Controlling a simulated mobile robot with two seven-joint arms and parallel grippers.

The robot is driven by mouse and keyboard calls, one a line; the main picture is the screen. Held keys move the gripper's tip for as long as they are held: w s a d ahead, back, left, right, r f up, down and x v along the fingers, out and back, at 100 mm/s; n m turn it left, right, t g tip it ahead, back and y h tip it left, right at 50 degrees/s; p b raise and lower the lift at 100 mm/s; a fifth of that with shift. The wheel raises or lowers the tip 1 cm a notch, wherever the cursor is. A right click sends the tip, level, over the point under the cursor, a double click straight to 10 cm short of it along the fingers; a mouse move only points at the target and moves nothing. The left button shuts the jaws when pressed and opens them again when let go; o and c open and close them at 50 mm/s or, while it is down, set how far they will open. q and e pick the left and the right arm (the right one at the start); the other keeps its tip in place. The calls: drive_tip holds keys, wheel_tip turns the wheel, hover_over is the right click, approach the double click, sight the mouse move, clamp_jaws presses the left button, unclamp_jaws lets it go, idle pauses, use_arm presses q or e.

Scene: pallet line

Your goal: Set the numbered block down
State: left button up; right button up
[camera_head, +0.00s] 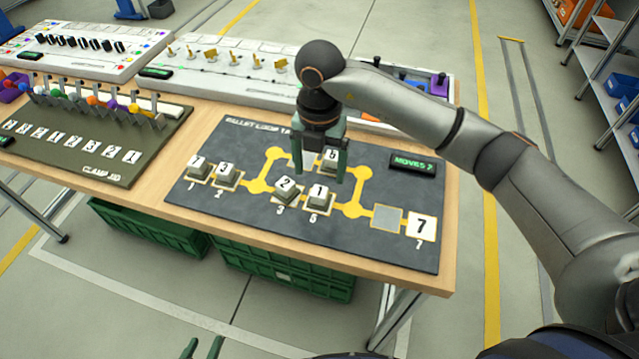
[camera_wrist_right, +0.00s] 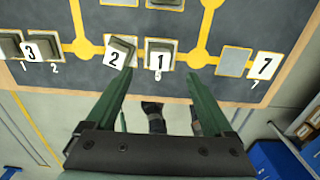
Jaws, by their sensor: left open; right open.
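Numbered blocks stand on pads of the dark puzzle board (camera_head: 250,235). Block 2 (camera_head: 287,190) sits slightly turned on its pad; block 1 (camera_head: 318,196) stands to its right. Block 3 (camera_head: 226,173) and another block (camera_head: 198,164) are at the left, and one more (camera_head: 330,157) stands behind, partly covered by my right gripper. My right gripper (camera_head: 321,178) is open and empty above the board. In the right wrist view block 1 (camera_wrist_right: 160,52) shows beyond and between the open fingertips (camera_wrist_right: 159,76). My left gripper (camera_head: 202,347) is open at the bottom edge, off the table.
A bare grey pad (camera_head: 387,217) lies beside a white 7 tile (camera_head: 421,226) at the board's right. A MOVES display (camera_head: 412,163) stands behind them. A clamp board (camera_head: 90,140) and switch panels (camera_head: 225,68) fill the left and back. Green crates (camera_head: 283,270) are under the table.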

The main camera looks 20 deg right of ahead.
sight(319, 191)
wheel_tip(319, 191, up, 5)
drive_tip(key=shift+f, duration=0.1)
